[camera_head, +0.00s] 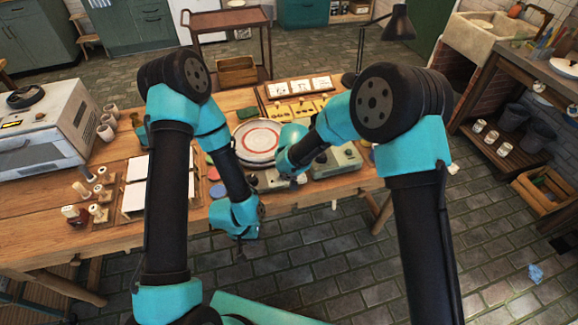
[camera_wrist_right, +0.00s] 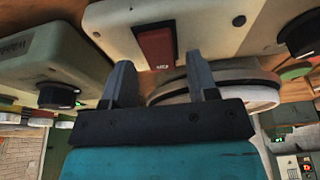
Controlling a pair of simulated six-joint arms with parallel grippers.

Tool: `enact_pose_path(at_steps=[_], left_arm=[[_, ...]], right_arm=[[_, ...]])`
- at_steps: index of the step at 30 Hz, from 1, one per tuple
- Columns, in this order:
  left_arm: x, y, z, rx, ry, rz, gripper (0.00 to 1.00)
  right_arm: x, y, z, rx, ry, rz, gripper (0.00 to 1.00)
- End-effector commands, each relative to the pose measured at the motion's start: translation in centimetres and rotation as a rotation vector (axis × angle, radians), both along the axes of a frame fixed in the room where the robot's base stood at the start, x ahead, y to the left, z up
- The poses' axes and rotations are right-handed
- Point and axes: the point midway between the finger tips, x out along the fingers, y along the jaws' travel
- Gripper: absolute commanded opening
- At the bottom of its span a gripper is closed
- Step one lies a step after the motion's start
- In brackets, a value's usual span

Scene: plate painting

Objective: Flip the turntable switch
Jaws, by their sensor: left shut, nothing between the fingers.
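The round plate with a red ring (camera_head: 268,136) lies on the turntable in the middle of the table, partly behind my right arm. In the right wrist view, a red rocker switch (camera_wrist_right: 156,46) sits on a cream box (camera_wrist_right: 215,30), with the round rim (camera_wrist_right: 250,95) close by. My right gripper (camera_wrist_right: 160,80) is open, its fingers apart on either side of the switch's line; I cannot tell whether they touch the box. In the head view my right wrist hides its fingers. My left gripper (camera_head: 262,210) is shut and empty near the table's front edge.
A grey-green box (camera_head: 338,161) with a black knob (camera_wrist_right: 60,93) stands beside the cream box. A tray with white sheets (camera_head: 136,184), wooden spools (camera_head: 98,212) and a kiln-like oven (camera_head: 45,125) are on the left. A black lamp (camera_head: 398,25) stands behind right.

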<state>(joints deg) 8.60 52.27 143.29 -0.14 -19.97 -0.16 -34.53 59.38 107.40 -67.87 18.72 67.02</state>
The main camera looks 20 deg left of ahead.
Motion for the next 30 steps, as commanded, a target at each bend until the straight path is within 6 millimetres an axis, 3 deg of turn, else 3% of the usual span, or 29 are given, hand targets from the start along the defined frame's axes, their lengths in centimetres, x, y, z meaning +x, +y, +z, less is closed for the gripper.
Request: enact_pose_path(at_steps=[8, 14, 30], left_arm=[[0.0, 0.0, 0.0, 0.0, 0.0, 0.0, 0.0], [0.0, 0.0, 0.0, 0.0, 0.0, 0.0, 0.0], [0.0, 0.0, 0.0, 0.0, 0.0, 0.0, 0.0]], right_arm=[[-0.1, 0.1, 0.1, 0.001, 0.0, 0.001, 0.53], [-0.5, -0.1, 1.8, 0.002, -0.002, 0.002, 0.53], [-3.0, -1.7, 11.5, 0.003, -0.003, 0.002, 0.53]])
